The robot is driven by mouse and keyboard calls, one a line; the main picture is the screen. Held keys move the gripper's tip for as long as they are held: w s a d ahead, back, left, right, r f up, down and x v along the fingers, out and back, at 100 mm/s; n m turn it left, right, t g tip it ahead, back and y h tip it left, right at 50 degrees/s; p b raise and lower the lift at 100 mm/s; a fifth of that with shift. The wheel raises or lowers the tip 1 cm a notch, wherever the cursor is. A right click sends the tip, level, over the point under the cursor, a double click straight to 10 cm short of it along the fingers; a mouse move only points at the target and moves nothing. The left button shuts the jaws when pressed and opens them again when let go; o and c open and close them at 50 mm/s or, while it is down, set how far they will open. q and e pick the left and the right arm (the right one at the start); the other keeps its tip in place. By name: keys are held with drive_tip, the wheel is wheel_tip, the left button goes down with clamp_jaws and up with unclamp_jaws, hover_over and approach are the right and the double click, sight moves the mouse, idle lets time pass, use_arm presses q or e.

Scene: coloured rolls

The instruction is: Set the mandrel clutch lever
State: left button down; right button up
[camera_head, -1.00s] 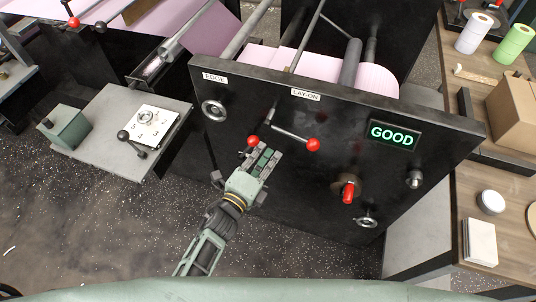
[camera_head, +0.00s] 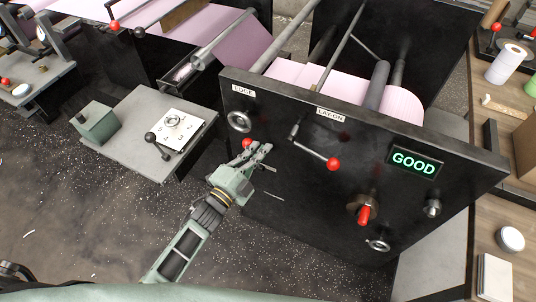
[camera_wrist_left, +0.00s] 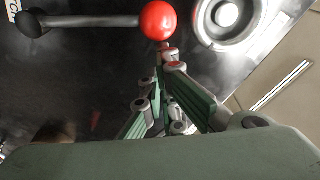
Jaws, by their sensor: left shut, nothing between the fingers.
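A lever with a red ball (camera_head: 247,143) stands on the black machine panel, below the EDGE handwheel (camera_head: 239,122). In the left wrist view its red ball (camera_wrist_left: 158,20) sits at the end of a dark rod from a black hub (camera_wrist_left: 30,24). A label ending in "CH" is cut off at that view's left edge. My left gripper (camera_head: 266,151) is shut and empty, with its fingertips (camera_wrist_left: 167,58) just beside the ball. I cannot tell whether they touch it. The gripper hides the lever's hub in the head view. My right gripper is not in view.
The LAY-ON lever (camera_head: 314,149) with its red ball is right of my gripper. Further right are a lit GOOD sign (camera_head: 414,162), a red-handled knob (camera_head: 364,213) and small handwheels. A grey table (camera_head: 125,140) with a dial plate is at left. Open floor lies below the panel.

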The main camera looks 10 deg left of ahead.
use_arm(q)
drive_tip(key=shift+w+a+n, duration=0.3)
drive_tip(key=shift+a+n, duration=0.4)
drive_tip(key=shift+n, duration=0.1)
